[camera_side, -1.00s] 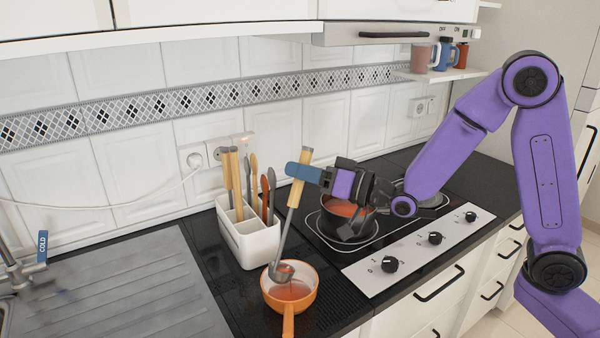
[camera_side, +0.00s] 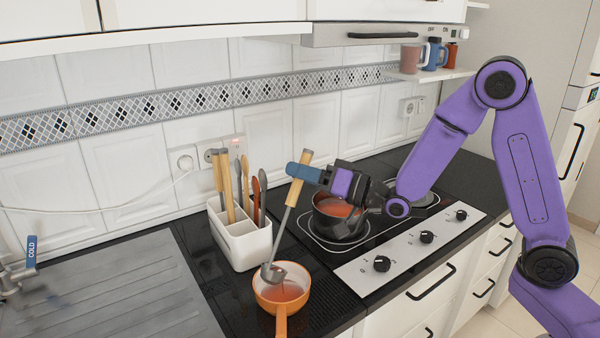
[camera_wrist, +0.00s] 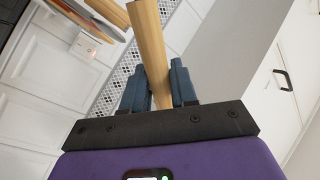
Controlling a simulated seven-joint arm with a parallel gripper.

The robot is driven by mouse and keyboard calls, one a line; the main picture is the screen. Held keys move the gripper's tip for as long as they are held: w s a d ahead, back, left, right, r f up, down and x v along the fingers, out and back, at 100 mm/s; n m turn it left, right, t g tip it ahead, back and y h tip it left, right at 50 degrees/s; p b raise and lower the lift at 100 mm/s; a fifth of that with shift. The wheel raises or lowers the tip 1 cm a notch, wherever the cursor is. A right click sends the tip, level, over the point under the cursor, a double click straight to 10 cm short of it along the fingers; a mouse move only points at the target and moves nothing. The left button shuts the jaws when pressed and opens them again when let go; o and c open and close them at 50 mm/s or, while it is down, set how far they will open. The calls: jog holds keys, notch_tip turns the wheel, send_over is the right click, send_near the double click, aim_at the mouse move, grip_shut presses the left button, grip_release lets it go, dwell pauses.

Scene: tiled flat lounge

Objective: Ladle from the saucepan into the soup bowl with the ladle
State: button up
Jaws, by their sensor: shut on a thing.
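My gripper (camera_side: 300,173) is shut on the wooden handle of the ladle (camera_side: 288,222). In the wrist view the blue fingers of my gripper (camera_wrist: 160,88) clasp the ladle's handle (camera_wrist: 149,45) from both sides. The ladle's metal bowl hangs tilted at the back rim of the orange soup bowl (camera_side: 262,300), which has a handle toward the front and holds red soup. I cannot tell whether ladle and bowl touch, or what is left in the ladle. The black saucepan (camera_side: 338,228) with red soup sits on the hob, partly hidden by my gripper.
A white utensil holder (camera_side: 243,246) with wooden and orange-handled tools stands just left of the ladle. The steel sink drainer (camera_side: 120,290) is at the left. Hob knobs (camera_side: 427,237) line the front right. Mugs (camera_side: 432,55) stand on a shelf at the back.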

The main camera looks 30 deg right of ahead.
jog(key=shift+w+d+f+m, duration=0.25)
jog(key=shift+d+f+m, duration=0.15)
jog(key=shift+d, duration=0.2)
jog(key=shift+w+d+f+m, duration=0.25)
jog(key=shift+d+m, duration=0.15)
jog(key=shift+d, duration=0.2)
jog(key=shift+w+d+f+m+t+h, duration=0.35)
jog(key=shift+w+d+f+m, duration=0.3)
jog(key=shift+d+f+m, duration=1.55)
jog(key=shift+w+d+f+m+t+h, duration=0.6)
jog(key=shift+f+m, duration=0.85)
jog(key=shift+f, duration=1.6)
jog(key=shift+w+d+f+m+t+h, duration=0.15)
jog(key=shift+w+d+f+m, duration=0.6)
jog(key=shift+d+f+m, duration=1.5)
jog(key=shift+a+f+n, duration=0.3)
jog(key=shift+a+f, duration=0.1)
jog(key=shift+a, duration=0.15)
